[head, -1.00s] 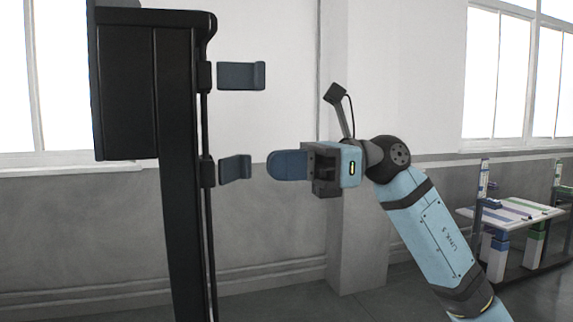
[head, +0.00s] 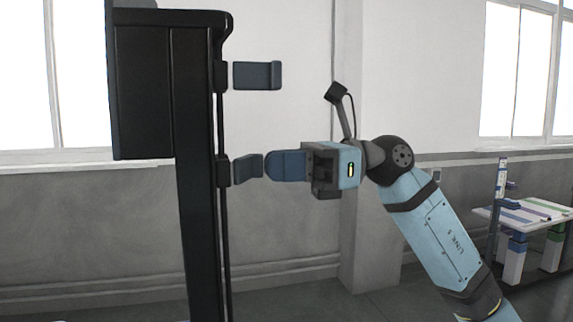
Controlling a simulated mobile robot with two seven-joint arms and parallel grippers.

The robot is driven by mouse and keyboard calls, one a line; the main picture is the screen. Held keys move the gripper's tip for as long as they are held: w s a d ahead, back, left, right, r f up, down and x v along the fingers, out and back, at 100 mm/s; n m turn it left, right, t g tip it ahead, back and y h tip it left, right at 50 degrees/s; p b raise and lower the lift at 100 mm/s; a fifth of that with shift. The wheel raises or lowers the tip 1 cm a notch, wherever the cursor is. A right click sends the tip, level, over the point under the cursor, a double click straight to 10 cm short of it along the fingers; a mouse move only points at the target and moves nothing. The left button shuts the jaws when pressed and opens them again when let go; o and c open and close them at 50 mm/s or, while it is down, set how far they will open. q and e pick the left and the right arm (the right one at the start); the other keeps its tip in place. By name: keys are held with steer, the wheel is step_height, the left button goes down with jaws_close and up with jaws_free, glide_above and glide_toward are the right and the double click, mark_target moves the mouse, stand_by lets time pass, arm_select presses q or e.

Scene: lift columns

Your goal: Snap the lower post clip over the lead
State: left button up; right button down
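The lower post clip (head: 248,169) is a dark blue flap hinged on the right side of the black post (head: 196,220). It stands out to the right, turned at an angle, and looks open. The lead (head: 223,250) is a thin black line running down along the post's right side, past the clip's hinge. My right gripper (head: 270,165) points left, its blue fingertips right at the flap's free edge. I cannot tell whether they touch. The near finger hides the other, so its opening is unclear. My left gripper is out of view.
An upper clip (head: 257,75) of the same kind stands out from the post above, also open. A white table (head: 527,213) with coloured strips stands at the far right. The wall and windows are behind, and the space below my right gripper is clear.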

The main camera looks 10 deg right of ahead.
steer(key=shift+f, duration=0.1)
steer(key=shift+s+d+b, duration=0.1)
steer(key=shift+d+b, duration=0.3)
steer(key=shift+d, duration=0.3)
steer(key=d+b, duration=0.1)
steer(key=d, duration=0.4)
steer(key=shift+d, duration=0.2)
